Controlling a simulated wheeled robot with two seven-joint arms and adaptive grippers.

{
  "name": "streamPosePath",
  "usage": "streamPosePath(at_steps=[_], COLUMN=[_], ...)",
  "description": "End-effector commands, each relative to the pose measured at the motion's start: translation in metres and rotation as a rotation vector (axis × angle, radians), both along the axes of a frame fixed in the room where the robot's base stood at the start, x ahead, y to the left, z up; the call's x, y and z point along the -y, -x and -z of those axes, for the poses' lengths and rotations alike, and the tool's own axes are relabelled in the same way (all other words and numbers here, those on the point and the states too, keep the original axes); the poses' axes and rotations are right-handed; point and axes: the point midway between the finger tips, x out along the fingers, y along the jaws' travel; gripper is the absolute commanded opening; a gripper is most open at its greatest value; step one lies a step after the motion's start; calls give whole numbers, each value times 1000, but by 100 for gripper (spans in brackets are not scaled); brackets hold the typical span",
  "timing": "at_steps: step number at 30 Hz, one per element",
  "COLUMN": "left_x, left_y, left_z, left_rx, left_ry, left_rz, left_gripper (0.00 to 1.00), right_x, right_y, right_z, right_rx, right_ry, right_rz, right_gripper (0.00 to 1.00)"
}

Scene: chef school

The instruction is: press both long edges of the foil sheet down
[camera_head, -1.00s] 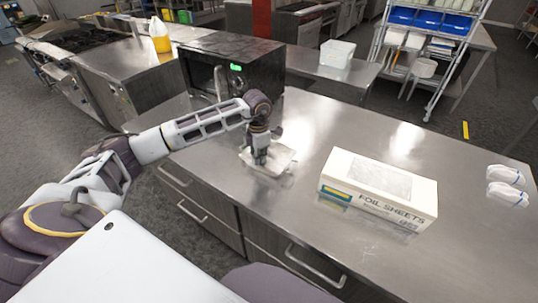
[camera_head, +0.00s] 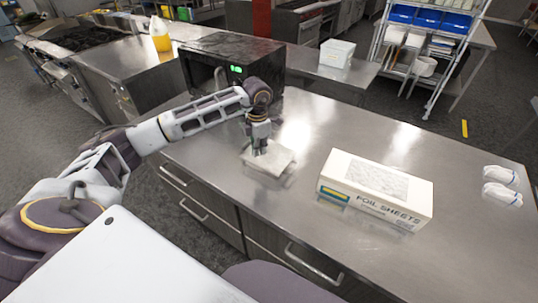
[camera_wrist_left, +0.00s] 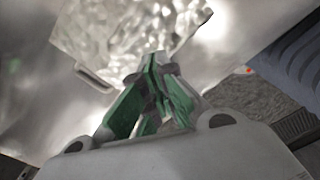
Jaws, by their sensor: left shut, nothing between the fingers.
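The foil sheet (camera_head: 282,161) lies on the steel counter in front of the microwave, as a small pale crinkled piece. In the left wrist view the foil (camera_wrist_left: 120,30) shows wrinkled and shiny beyond the fingers. My left gripper (camera_head: 258,151) points down at the sheet's back left part, its tips close over it. Its fingers are together with nothing between them in the left wrist view (camera_wrist_left: 153,62). I cannot tell if the tips touch the foil. My right gripper is not in view.
A box labelled foil sheets (camera_head: 380,187) stands right of the sheet. A black microwave (camera_head: 232,62) stands behind my left arm. Two small white items (camera_head: 502,185) lie at the far right. The counter (camera_head: 330,125) between is clear.

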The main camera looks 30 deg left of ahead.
Motion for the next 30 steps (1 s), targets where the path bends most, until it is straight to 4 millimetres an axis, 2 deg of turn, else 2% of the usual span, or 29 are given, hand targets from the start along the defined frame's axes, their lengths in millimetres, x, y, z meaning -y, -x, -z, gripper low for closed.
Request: streamPosePath(at_steps=[10, 26, 30], left_x=[0, 0, 5], left_y=[0, 0, 0], left_z=[-16, -16, -14], left_rx=[0, 0, 3], left_ry=[0, 0, 15], left_rz=[0, 0, 5], left_gripper=[0, 0, 0], right_x=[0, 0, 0], right_y=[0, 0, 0], right_z=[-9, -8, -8], right_rx=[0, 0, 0], right_ry=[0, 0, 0], right_rz=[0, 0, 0], right_gripper=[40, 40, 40])
